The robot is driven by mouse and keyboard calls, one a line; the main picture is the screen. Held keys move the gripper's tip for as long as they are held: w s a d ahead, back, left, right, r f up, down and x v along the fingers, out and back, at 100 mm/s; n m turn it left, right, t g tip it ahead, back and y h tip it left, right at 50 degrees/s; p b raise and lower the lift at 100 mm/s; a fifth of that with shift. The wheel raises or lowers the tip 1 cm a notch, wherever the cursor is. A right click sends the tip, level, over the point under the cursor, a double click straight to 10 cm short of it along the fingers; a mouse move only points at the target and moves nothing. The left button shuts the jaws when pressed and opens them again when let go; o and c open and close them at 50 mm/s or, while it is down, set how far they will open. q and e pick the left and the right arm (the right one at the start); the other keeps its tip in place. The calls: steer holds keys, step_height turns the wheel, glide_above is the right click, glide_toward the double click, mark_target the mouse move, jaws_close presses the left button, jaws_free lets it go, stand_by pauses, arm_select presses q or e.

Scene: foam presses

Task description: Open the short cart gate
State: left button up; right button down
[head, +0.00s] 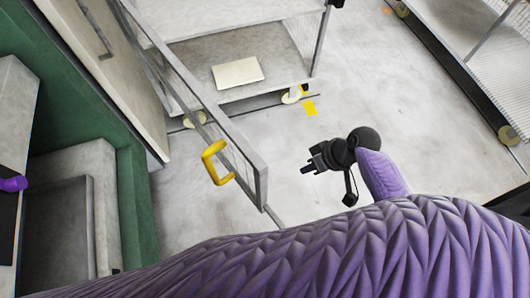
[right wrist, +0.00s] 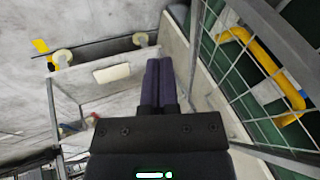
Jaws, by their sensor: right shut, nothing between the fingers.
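The short cart gate (head: 258,182) is a grey metal frame with wire mesh and a yellow handle (head: 217,162). In the head view it stands out from the left side of the cart (head: 285,78) toward me, and the cart's front shows uncovered. In the right wrist view the mesh gate (right wrist: 262,75) and its yellow handle (right wrist: 268,68) are at the right. My right gripper (head: 308,169) is shut and empty, right of the gate and apart from the handle. Its closed fingers (right wrist: 158,85) show in the right wrist view. My left gripper is out of view.
A pale flat board (head: 237,73) lies on the cart's shelf. A green and cream machine (head: 75,105) stands close on the left. Another metal rack (head: 455,60) stands at the upper right. Bare concrete floor (head: 380,90) lies between the cart and that rack.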

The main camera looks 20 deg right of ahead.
step_height(320, 180, up, 11)
steer(key=w+a+n+y+p, duration=0.1)
steer(key=a+n+y+p, duration=0.1)
steer(key=n, duration=0.1)
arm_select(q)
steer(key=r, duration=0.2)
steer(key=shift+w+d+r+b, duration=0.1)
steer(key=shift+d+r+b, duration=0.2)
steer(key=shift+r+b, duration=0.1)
arm_select(e)
steer(key=s+a+r+x, duration=0.1)
steer(key=s+x, duration=0.1)
steer(key=x, duration=0.9)
steer(key=shift+w+a+f, duration=0.25)
steer(key=shift+a+f, duration=0.1)
steer(key=shift+a, duration=0.25)
